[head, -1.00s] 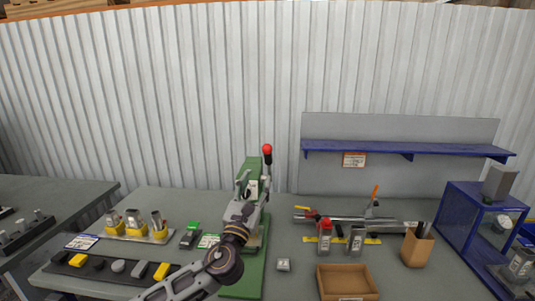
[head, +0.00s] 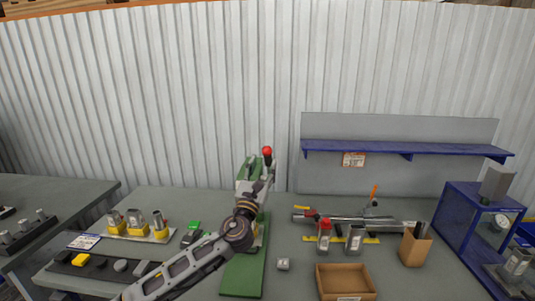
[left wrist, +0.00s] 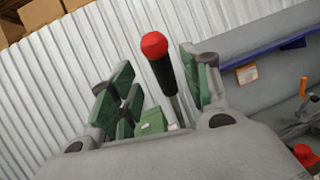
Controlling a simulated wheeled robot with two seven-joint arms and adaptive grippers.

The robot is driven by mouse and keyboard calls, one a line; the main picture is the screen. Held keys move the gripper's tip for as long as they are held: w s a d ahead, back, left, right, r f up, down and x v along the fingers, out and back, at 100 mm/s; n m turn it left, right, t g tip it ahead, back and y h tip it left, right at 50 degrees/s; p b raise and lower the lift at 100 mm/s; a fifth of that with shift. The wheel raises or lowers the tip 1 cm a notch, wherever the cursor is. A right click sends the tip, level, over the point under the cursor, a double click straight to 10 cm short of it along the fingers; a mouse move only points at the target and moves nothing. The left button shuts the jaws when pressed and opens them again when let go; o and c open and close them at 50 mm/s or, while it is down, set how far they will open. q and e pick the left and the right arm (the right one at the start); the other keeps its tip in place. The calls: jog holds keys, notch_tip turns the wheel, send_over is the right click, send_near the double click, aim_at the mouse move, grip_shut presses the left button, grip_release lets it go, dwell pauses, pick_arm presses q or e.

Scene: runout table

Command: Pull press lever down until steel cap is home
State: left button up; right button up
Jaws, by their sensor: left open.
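The press (head: 243,185) is green and stands at the middle of the table on a long green base (head: 242,274). Its lever has a red ball knob (head: 267,151) and stands upright; the left wrist view shows the knob (left wrist: 154,44) above a black grip. My left gripper (head: 267,166) is open just below the knob. In the left wrist view the lever stands between the spread, green-padded fingers (left wrist: 160,85); I see no clear contact. My arm hides the press's lower part, and I cannot make out the steel cap. My right gripper is out of view.
Yellow holders (head: 138,231) and a black strip (head: 80,266) of parts are at left. A blue shelf (head: 408,150) hangs at the back.

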aim_at(266, 158)
pick_arm(q)
jog(key=shift+p+x, duration=0.65)
jog(key=shift+x, duration=2.4)
grip_shut()
